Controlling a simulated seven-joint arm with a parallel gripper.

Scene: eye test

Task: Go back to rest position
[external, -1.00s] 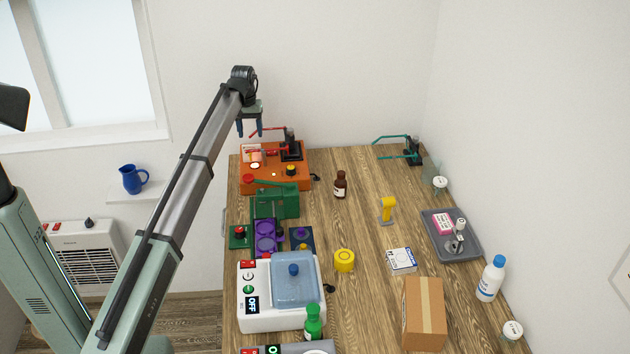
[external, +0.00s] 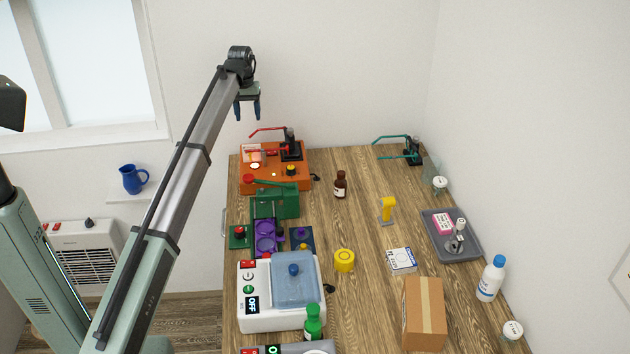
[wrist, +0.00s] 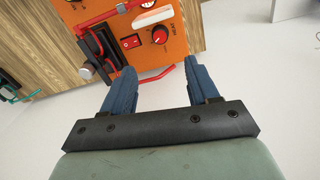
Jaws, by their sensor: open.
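My gripper (external: 247,108) is open and empty. Its two blue fingers point down, raised in the air above the back left corner of the wooden table. It also shows in the wrist view (wrist: 160,92), with its fingers apart and nothing between them. The orange machine (external: 272,172) with a red lever stands below it at the table's back left. In the wrist view the orange machine (wrist: 185,35) shows beyond the fingertips, apart from them, with a red switch and a red knob.
The table (external: 350,215) holds a green machine (external: 276,203), a white device with a blue lid (external: 293,278), a brown bottle (external: 340,185), a cardboard box (external: 424,313) and a grey tray (external: 468,246). A blue jug (external: 132,179) stands on a wall shelf. The air around my gripper is clear.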

